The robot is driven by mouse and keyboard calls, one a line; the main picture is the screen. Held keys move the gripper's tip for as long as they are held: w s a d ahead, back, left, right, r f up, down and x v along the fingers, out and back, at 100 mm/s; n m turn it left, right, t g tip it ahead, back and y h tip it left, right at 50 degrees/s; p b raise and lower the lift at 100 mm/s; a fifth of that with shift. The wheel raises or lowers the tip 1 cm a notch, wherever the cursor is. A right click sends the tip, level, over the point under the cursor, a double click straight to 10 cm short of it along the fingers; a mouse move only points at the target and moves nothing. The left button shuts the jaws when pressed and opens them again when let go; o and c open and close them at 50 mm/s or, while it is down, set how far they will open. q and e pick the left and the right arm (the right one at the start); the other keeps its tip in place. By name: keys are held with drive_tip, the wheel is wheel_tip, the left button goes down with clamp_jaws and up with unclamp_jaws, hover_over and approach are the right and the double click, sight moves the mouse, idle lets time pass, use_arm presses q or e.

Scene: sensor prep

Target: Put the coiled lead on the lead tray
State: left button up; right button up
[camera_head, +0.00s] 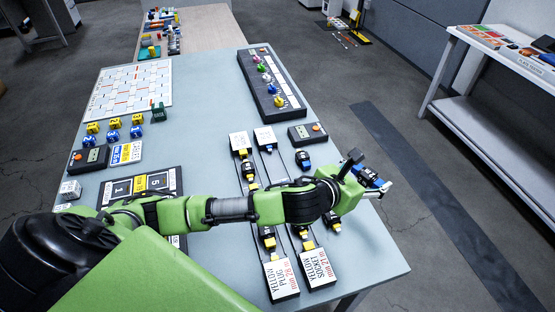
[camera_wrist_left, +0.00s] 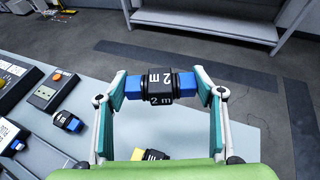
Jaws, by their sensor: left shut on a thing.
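My left gripper (camera_wrist_left: 162,88) is shut on a coiled lead (camera_wrist_left: 157,85), a black coil marked "2 m" with blue ends. The lead is held across between the fingers, above the table's right side. In the head view the lead (camera_head: 372,178) shows partly behind my left gripper (camera_head: 376,186). Grey strips with white end cards run under my arm; the near cards read "YELLOW PLUG" (camera_head: 281,281) and "YELLOW SOCKET" (camera_head: 318,268). Black-and-yellow leads (camera_head: 268,240) lie on them. I cannot tell which thing is the lead tray. My right gripper is not in view.
Another blue-ended lead (camera_head: 303,160) lies near a dark meter box (camera_head: 307,134). A dark panel with coloured knobs (camera_head: 268,85) stands farther back. A white grid board (camera_head: 130,90), coloured cubes (camera_head: 115,123) and a numbered board (camera_head: 140,184) lie left. A white side table (camera_head: 500,142) stands right, across the floor.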

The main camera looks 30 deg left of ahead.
use_arm(q)
drive_tip(key=w, duration=0.1)
drive_tip(key=w+a+m+h, duration=0.1)
drive_tip(key=w+m+p, duration=0.1)
drive_tip(key=shift+w+a+f+g+h, duration=0.2)
drive_tip(key=shift+w+a+g+h, duration=0.05)
drive_tip(key=shift+a+g+h, duration=0.15)
use_arm(e)
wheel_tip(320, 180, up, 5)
drive_tip(key=p, duration=0.4)
use_arm(q)
drive_tip(key=m+g+h+b, duration=0.2)
drive_tip(key=h+b, duration=0.1)
drive_tip(key=b, duration=0.8)
hover_over(275, 167)
drive_tip(key=d, duration=0.1)
drive_tip(key=f, duration=0.7)
drive_tip(key=shift+w+d+f, duration=0.15)
drive_tip(key=shift+w+f, duration=0.15)
drive_tip(key=shift+w, duration=0.1)
drive_tip(key=shift+s+a+f, duration=0.25)
drive_tip(key=shift+a+f, duration=0.25)
wheel_tip(275, 167, down, 3)
drive_tip(key=shift+s+a+f+b, duration=0.1)
drive_tip(key=shift+a+f+b, duration=0.05)
drive_tip(key=shift+b, duration=1)
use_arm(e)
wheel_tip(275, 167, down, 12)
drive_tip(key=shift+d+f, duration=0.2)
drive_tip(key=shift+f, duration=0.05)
